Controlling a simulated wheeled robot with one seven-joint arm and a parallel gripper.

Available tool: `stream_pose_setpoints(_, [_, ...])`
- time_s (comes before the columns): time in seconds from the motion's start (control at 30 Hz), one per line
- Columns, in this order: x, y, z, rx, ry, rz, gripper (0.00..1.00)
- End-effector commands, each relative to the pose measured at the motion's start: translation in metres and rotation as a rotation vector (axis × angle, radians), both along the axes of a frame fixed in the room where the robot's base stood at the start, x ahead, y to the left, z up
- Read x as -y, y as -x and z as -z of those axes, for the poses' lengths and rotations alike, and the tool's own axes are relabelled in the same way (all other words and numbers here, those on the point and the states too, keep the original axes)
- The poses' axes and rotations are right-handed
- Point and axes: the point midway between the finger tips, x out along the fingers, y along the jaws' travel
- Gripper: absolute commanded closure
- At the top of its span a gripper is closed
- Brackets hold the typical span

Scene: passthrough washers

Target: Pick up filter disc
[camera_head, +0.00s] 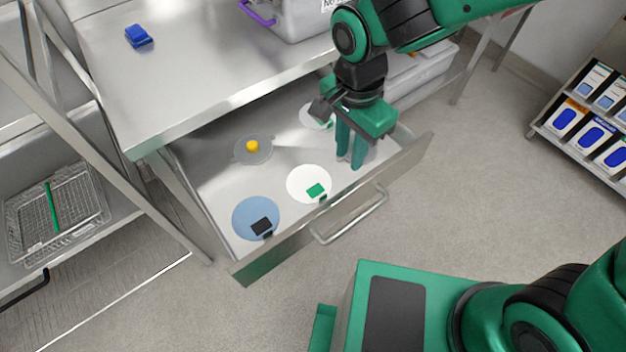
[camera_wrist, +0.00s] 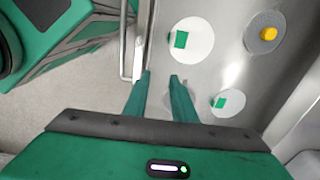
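The open drawer (camera_head: 283,245) holds several flat discs. A white disc with a green tab (camera_head: 305,176) lies near the drawer's front and shows in the wrist view (camera_wrist: 197,47). Another white disc with a green tab (camera_head: 311,113) lies at the back, partly hidden by my arm; it also shows in the wrist view (camera_wrist: 232,105). A blue disc with a black tab (camera_head: 252,213) lies at the left. My gripper (camera_head: 350,160) points down into the drawer's right end. Its fingers (camera_wrist: 159,75) are apart. A greyish round shape beside them is mostly hidden; I cannot tell what it is.
A grey disc with a yellow knob (camera_head: 253,146) lies at the drawer's back left. The drawer handle (camera_head: 350,217) juts out in front. A steel counter (camera_head: 190,60) overhangs the back, with a blue object (camera_head: 138,36) and grey bin (camera_head: 300,20). A rack with wire baskets (camera_head: 58,215) stands left.

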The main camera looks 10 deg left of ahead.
Motion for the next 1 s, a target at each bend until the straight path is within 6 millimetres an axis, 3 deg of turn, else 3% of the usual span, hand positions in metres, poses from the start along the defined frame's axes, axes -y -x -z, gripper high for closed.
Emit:
stream_pose_setpoints(0.03, [-0.017, 0.012, 0.005, -0.008, -0.006, -0.001, 0.76])
stream_pose_setpoints(0.1, [-0.033, 0.022, 0.009, -0.013, -0.015, 0.009, 0.76])
stream_pose_setpoints(0.2, [-0.043, 0.03, 0.017, -0.021, -0.019, 0.017, 0.76])
stream_pose_setpoints(0.5, [-0.043, 0.031, 0.058, -0.021, -0.02, 0.023, 0.76])
stream_pose_setpoints(0.77, [-0.042, 0.031, 0.075, -0.02, -0.02, 0.023, 0.76])
stream_pose_setpoints(1.0, [-0.042, 0.032, 0.108, -0.021, -0.019, 0.023, 0.76])
